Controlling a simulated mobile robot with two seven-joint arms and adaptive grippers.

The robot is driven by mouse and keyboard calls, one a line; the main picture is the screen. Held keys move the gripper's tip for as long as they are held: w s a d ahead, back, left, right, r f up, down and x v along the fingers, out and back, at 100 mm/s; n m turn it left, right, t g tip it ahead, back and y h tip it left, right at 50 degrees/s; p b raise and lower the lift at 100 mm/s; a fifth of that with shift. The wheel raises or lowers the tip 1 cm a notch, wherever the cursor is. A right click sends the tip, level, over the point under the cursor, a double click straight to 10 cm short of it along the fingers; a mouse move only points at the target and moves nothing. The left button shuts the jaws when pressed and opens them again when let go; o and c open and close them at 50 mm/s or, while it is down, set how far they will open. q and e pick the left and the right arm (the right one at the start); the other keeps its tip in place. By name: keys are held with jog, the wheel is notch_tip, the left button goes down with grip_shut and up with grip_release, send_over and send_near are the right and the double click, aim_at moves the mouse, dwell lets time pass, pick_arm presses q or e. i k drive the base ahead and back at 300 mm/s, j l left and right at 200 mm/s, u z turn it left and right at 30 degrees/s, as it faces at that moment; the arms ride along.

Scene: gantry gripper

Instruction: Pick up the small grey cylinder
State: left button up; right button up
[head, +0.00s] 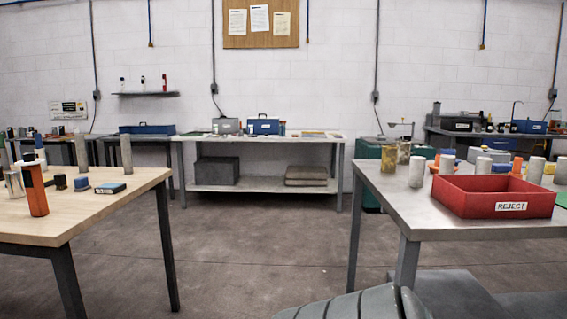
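Several grey cylinders stand upright on two tables, and I cannot tell which one the task means. On the left table are a taller grey cylinder (126,153), a second tall one (82,154) and a short metallic one (13,184) at the left edge. Neither gripper shows; a grey part at the bottom may be my arm.
The red bin (492,204) marked REJECT sits near the right table's (400,206) front edge. An orange and black object (36,190) stands on the left table (62,217). Open floor (250,250) lies between the tables, with a bench (260,139) at the back wall.

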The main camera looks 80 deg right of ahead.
aim_at(484, 165)
jog(key=z, duration=1.8)
jog(key=i+j, duration=0.05)
jog(key=j, duration=0.05)
